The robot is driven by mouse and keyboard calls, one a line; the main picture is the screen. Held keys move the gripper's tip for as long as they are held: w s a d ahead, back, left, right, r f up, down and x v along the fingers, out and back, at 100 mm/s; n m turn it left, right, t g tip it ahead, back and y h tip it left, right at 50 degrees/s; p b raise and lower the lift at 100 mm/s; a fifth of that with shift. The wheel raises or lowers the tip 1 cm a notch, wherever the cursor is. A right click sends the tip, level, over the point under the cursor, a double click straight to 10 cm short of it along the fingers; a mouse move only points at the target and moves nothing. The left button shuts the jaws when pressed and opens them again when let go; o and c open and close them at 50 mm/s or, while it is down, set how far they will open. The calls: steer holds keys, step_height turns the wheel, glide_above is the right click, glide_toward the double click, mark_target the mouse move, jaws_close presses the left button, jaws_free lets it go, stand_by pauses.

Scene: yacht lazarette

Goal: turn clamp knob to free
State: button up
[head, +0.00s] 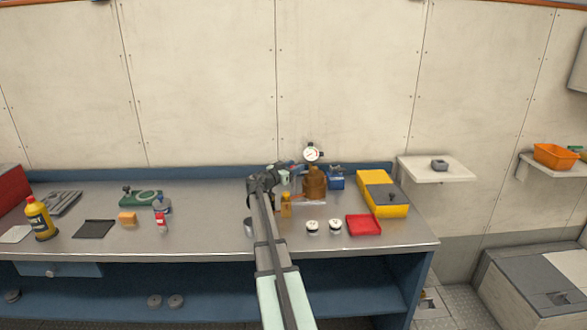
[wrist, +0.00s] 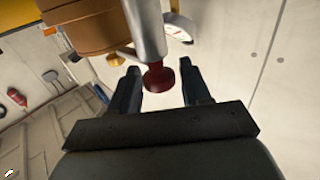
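A dark red knob (wrist: 158,80) sits on the end of a silver cylinder (wrist: 146,30) in the wrist view. My gripper (wrist: 160,70) is open, with one dark finger on each side of the knob and a visible gap to both. Whether the knob lies fully between the fingertips in depth I cannot tell. A brown, brass-like body (wrist: 85,25) is beside the cylinder. In the head view this brown stand (head: 315,183) carries a round white dial gauge (head: 312,153). My gripper (head: 290,171) is just left of it; the knob is too small to make out there.
On the bench (head: 200,240), two white-faced round pieces (head: 312,227), a red tray (head: 363,225) and a yellow bin (head: 385,200) stand right of my arm. A small blue item (head: 336,178) is close right of the stand. The wall (head: 350,80) is close behind.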

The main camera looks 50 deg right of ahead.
steer(key=c, duration=0.8)
steer(key=shift+s+n+t, duration=0.15)
steer(key=shift+n+t, duration=0.45)
steer(key=shift+t, duration=0.3)
steer(key=shift+r+n+t+y, duration=0.1)
steer(key=shift+n+t+y, duration=0.2)
steer(key=shift+n+t, duration=0.85)
steer(key=shift+m+t, duration=0.25)
steer(key=shift+w, duration=0.2)
steer(key=o, duration=1)
step_height(320, 180, up, 10)
